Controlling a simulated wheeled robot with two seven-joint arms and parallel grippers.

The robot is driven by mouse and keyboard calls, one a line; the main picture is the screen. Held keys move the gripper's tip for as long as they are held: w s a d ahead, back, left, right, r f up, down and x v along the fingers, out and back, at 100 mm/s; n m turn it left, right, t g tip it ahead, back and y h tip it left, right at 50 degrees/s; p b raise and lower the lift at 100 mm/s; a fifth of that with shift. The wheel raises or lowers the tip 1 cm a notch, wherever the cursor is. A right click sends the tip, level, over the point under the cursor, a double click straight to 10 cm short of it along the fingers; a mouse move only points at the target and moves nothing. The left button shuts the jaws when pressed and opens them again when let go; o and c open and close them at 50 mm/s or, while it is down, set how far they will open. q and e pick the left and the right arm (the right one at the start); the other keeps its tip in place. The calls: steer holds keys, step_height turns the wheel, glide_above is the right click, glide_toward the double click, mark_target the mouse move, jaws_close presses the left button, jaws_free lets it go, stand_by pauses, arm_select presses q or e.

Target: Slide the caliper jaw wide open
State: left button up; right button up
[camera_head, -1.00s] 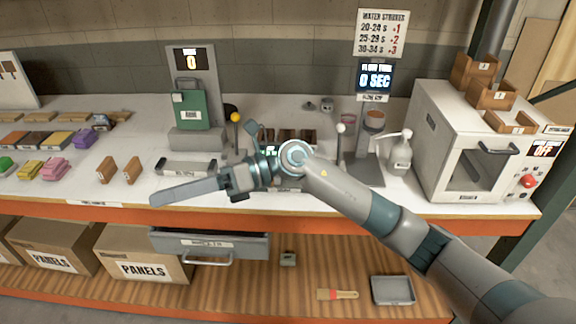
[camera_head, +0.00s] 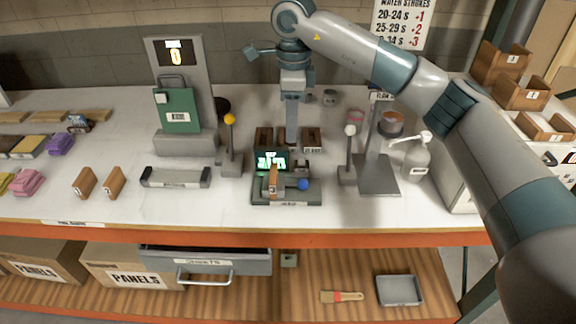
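The caliper device (camera_head: 285,198) sits near the table's front edge, in the middle of the view. It has a dark base, a lit green screen and a blue knob (camera_head: 303,184) at its right. An upright orange-brown piece (camera_head: 273,179) stands on it, left of the knob; I cannot tell how wide the jaw gap is. My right gripper (camera_head: 291,140) points down behind and above the caliper, apart from the knob. Its fingers show as one narrow strip, so their opening is unclear. My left gripper is out of view.
Dark brown blocks (camera_head: 264,138) stand behind the caliper. A yellow-topped lever (camera_head: 230,135) is to its left and a white-topped lever (camera_head: 349,150) to its right. A pump bottle (camera_head: 416,158) stands further right. Bare table lies in front of the long tray (camera_head: 175,177).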

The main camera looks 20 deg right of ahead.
mark_target(293, 185)
steer(key=f+p, duration=0.2)
steer(key=f, duration=0.3)
steer(key=f+p, duration=0.2)
steer(key=f, duration=0.3)
steer(key=f+p, duration=0.2)
steer(key=f, duration=0.2)
steer(key=shift+s+d+f, duration=0.15)
steer(key=shift+d+f, duration=0.1)
steer(key=shift+f, duration=0.15)
arm_select(q)
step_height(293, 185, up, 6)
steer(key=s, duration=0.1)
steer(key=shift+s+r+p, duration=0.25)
steer(key=shift+p, duration=0.05)
arm_select(e)
steer(key=shift+f, duration=0.95)
steer(key=shift+c, duration=0.7)
jaws_close()
